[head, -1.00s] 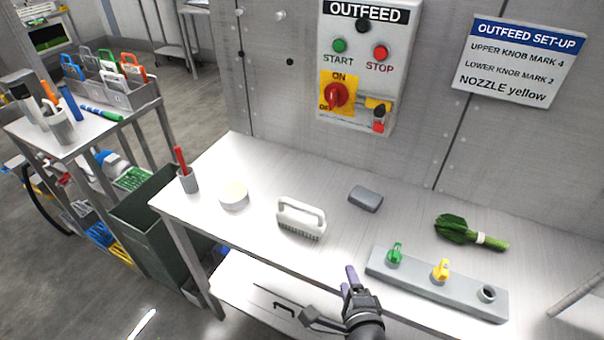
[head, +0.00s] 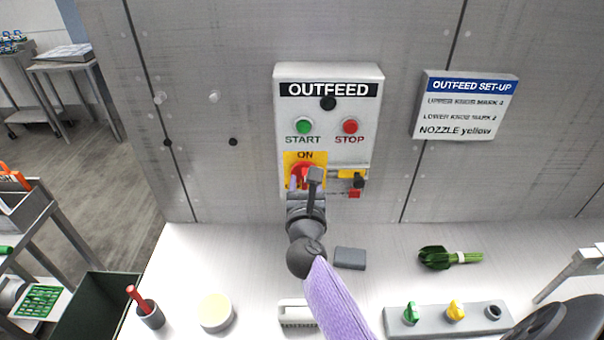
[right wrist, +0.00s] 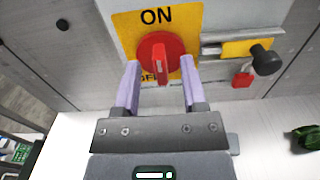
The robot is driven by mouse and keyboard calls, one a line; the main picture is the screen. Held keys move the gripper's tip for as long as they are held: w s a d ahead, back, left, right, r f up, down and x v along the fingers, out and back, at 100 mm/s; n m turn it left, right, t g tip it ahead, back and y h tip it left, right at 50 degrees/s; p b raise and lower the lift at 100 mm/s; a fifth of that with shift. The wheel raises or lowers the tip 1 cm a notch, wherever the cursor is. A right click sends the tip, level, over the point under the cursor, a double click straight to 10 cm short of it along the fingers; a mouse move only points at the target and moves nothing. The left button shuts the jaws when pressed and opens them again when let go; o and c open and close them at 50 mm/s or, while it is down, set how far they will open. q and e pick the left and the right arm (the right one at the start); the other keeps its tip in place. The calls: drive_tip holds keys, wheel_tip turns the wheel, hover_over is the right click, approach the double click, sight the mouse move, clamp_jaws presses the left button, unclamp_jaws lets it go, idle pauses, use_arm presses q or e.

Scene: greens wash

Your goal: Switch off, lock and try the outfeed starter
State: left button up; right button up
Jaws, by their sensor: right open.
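The outfeed starter box (head: 328,105) is on the wall, with a green START button (head: 303,126), a red STOP button (head: 350,126) and a black round part above them. Its red rotary switch (right wrist: 160,55) sits on a yellow plate below ON. My right gripper (right wrist: 159,85) is open, its two purple fingers on either side of the switch handle, which points roughly up and down. In the head view the gripper partly covers the switch. A sliding bar with a black knob (right wrist: 265,60) and a red tag (right wrist: 243,79) is right of the switch. My left gripper is not in view.
A set-up sign (head: 465,105) hangs right of the box. On the bench below are a grey block (head: 350,258), greens (head: 450,257), a white brush (head: 297,314), a round tub (head: 216,312), a red-handled cup (head: 150,314) and a nozzle rack (head: 445,320).

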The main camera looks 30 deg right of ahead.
drive_tip(key=shift+x, duration=1.2)
drive_tip(key=shift+c, duration=0.2)
clamp_jaws()
